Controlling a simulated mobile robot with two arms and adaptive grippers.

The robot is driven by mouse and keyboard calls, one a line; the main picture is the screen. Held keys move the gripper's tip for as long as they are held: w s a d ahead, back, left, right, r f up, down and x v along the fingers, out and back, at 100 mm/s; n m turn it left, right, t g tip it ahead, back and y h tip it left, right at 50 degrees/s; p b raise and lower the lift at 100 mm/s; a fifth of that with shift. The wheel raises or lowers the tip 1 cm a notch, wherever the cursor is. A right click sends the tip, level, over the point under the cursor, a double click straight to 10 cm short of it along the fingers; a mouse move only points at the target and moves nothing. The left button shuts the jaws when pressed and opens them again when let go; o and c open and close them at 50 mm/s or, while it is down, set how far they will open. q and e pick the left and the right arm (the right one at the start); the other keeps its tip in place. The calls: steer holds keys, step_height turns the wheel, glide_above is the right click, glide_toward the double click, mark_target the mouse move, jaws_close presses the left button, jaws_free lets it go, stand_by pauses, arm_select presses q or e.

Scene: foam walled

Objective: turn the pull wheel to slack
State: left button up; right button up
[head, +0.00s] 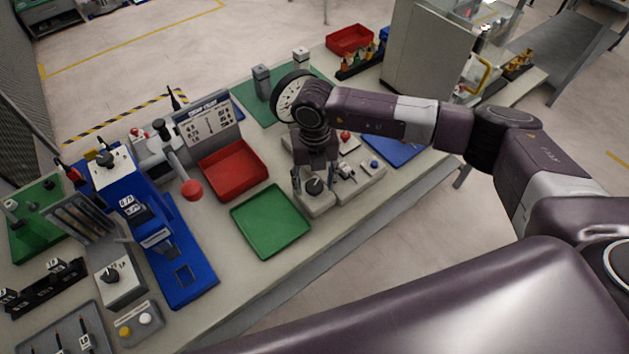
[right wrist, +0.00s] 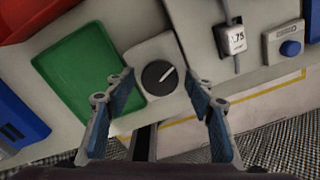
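A round black knob (head: 314,187) with a white pointer line sits on a pale grey block at the table's front edge. No label naming it as the pull wheel is readable. In the right wrist view the knob (right wrist: 158,77) lies between the fingertips, its line pointing up and right. My right gripper (head: 313,178) is over it, pointing down. Its two blue-padded fingers (right wrist: 160,86) are spread apart, with visible gaps to the knob on both sides. Another black knob (head: 112,274) is on a grey box at the left. My left gripper is not in view.
A green tray (head: 270,222) lies just left of the knob block, with a red bin (head: 232,168) behind it. A round dial (head: 293,95) rises behind my wrist.

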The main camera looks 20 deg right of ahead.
steer(key=c, duration=1)
steer(key=shift+f+n+b, duration=0.15)
steer(key=shift+n+b, duration=0.15)
steer(key=shift+b, duration=0.2)
steer(key=n+b, duration=1)
steer(key=b, duration=0.4)
steer(key=shift+w+f, duration=0.1)
arm_select(q)
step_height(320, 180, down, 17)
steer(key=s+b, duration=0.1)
steer(key=b, duration=0.1)
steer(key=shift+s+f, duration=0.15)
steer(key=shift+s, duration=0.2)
arm_select(e)
steer(key=shift+r+n, duration=0.25)
steer(key=shift+n, duration=1.05)
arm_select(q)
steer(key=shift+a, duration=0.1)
arm_select(e)
steer(key=o, duration=1.2)
steer(key=shift+c, duration=0.2)
